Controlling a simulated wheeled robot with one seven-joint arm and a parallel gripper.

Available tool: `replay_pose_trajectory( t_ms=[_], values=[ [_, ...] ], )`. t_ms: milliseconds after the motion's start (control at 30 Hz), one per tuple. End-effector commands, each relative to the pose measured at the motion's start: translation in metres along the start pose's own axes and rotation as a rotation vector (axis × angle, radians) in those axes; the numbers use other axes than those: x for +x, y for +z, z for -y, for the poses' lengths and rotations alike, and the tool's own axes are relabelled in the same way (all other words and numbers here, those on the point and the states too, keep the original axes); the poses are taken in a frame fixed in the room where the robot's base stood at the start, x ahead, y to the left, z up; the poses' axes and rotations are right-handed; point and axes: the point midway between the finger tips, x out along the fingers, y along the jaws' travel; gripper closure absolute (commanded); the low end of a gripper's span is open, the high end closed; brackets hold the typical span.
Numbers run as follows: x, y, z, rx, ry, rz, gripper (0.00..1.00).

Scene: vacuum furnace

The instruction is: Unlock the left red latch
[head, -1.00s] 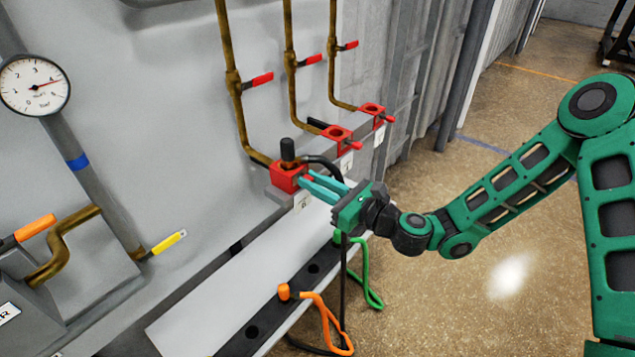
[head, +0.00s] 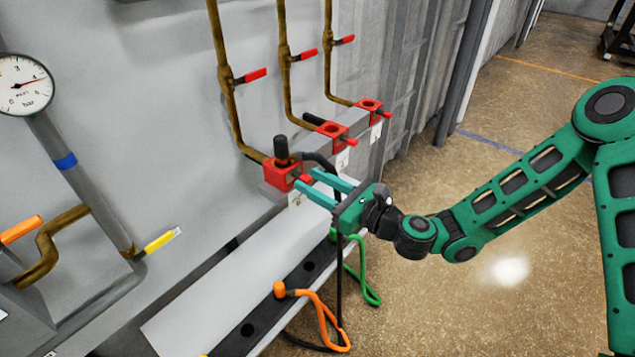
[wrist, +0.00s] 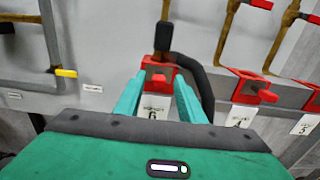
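The left red latch (head: 304,179) is a small red knob on the front of the left red block (head: 277,175). A black plug (head: 281,150) with a black cable stands upright in this block. My gripper (head: 306,178) is open, with its two teal fingers pointing at the block and the latch knob showing between their tips. In the wrist view the red block (wrist: 158,70) lies just beyond and between the fingertips (wrist: 157,92). I cannot tell whether either finger touches the latch.
Two more red blocks, the middle (head: 332,131) and the right (head: 368,104), stand along the ledge. Brown pipes with red handles (head: 252,75) rise behind. An orange-ended cable (head: 280,289) and a green cable (head: 362,278) hang below. Open floor lies to the right.

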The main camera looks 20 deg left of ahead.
Motion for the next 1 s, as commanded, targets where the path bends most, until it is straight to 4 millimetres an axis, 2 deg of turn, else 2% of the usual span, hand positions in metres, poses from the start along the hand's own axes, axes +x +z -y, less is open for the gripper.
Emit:
replay_pose_trajectory(
  t_ms=[133,267,500,700,833,1000],
  values=[
    [-0.003,0.0,-0.001,0.0,0.001,-0.001,0.64],
    [-0.017,-0.001,0.0,0.003,0.0,-0.002,0.64],
    [-0.063,-0.001,0.001,0.006,-0.001,-0.003,0.64],
    [-0.093,-0.001,0.002,0.004,-0.001,-0.002,0.64],
    [-0.104,-0.001,0.001,0.003,0.0,-0.001,0.64],
    [-0.108,-0.001,0.001,0.001,0.0,-0.001,0.64]
  ],
)
